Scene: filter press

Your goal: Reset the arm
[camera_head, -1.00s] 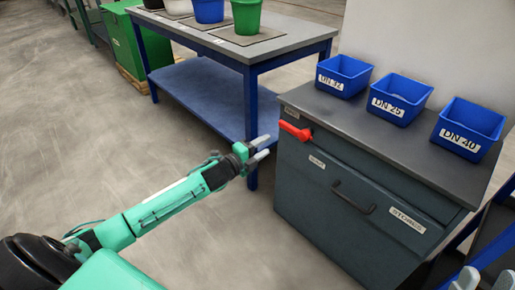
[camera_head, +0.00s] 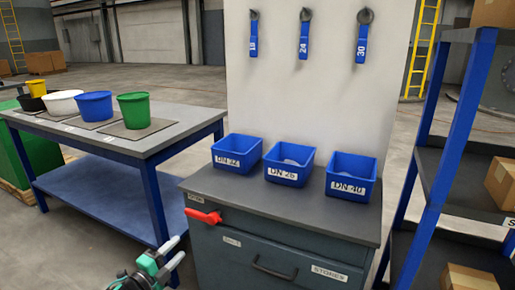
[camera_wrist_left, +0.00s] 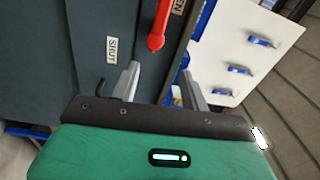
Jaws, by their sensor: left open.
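My left gripper (camera_head: 174,249) is at the bottom of the head view, open and empty, in front of the cabinet's left edge. A red handle (camera_head: 203,216) sticks out at the cabinet's upper left corner, lying roughly level, just above and right of the fingers. In the left wrist view the open fingers (camera_wrist_left: 160,72) are spread apart, with the red handle (camera_wrist_left: 157,30) beyond them and apart from them. A SHUT label (camera_wrist_left: 112,50) is beside it. My right gripper is not in view.
The dark cabinet (camera_head: 260,245) carries three blue bins, DN 32 (camera_head: 237,153), DN 25 (camera_head: 289,165) and DN 40 (camera_head: 351,178). A blue-framed table (camera_head: 180,113) with several buckets stands left. A blue shelf rack (camera_head: 455,140) stands right. Three blue-handled tools hang on the white panel (camera_head: 280,85).

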